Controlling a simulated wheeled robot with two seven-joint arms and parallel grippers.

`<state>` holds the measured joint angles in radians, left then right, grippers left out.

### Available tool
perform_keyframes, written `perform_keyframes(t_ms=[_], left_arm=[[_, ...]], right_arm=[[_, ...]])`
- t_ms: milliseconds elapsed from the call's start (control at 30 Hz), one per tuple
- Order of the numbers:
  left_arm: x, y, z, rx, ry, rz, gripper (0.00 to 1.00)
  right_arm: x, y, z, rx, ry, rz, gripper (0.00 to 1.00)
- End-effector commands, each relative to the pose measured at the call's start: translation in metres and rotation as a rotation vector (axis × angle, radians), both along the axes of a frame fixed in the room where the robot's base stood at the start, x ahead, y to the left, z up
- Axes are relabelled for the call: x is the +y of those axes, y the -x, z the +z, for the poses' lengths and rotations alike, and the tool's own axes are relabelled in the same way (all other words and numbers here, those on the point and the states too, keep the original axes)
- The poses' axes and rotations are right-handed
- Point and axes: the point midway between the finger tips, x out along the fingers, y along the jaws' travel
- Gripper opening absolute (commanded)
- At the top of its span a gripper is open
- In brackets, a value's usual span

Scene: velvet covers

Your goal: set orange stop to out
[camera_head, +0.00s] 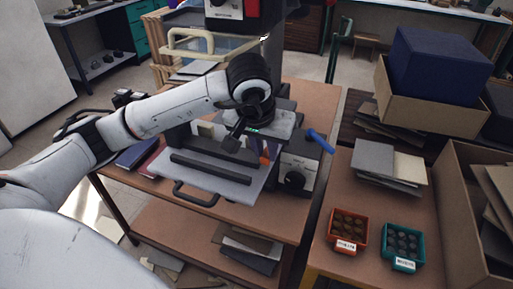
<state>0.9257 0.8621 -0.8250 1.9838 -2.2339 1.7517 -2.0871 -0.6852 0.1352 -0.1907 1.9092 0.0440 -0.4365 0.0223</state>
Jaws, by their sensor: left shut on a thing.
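A press-like machine with a grey front plate (215,178) and a black front handle (195,194) stands on the brown table. A small orange part (265,160), which looks like the orange stop, shows at the right of the plate beside a purple patch. My left arm reaches in from the left. My left gripper (250,137) points down over the machine, just above and left of the visible orange, and is shut on what appears to be the orange stop. Its fingertips and the exact contact are small and partly hidden. My right gripper is not in view.
A control box with a black knob (294,179) and a blue-handled lever (320,141) stand right of the plate. An orange bin (333,238) and a teal bin (388,257) sit on the right table. Grey boards (372,158) lie behind them.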

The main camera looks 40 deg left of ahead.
Motion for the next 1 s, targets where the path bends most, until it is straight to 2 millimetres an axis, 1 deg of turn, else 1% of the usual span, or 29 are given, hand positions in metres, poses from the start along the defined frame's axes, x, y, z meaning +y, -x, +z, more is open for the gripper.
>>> perform_keyframes(t_ms=[33, 233, 267, 300, 367, 633, 733, 867, 1000], left_arm=[[-0.004, -0.001, 0.000, -0.003, 0.007, -0.005, 0.00], [-0.005, 0.000, 0.000, -0.004, 0.011, -0.007, 0.00], [-0.005, 0.000, 0.000, -0.004, 0.011, -0.007, 0.21], [-0.005, 0.000, 0.000, -0.004, 0.010, -0.008, 0.28], [-0.005, 0.000, 0.000, -0.003, 0.010, -0.006, 0.38], [-0.004, 0.000, 0.001, -0.003, 0.007, -0.004, 0.38], [-0.004, 0.001, 0.006, -0.005, 0.008, -0.005, 0.38], [-0.006, 0.007, 0.023, -0.009, 0.008, -0.005, 0.38], [-0.008, 0.018, 0.050, -0.010, 0.007, -0.006, 0.38]], right_arm=[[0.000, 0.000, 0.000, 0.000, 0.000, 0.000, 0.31], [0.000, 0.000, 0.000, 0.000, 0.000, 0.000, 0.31], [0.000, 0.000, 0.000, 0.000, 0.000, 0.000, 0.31], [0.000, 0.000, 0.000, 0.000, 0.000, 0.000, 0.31], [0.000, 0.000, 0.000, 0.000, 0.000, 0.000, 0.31], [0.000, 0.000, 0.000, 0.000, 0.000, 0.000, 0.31], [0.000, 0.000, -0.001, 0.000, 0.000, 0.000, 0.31], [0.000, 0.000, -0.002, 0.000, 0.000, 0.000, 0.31], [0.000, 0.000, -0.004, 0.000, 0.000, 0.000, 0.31]])
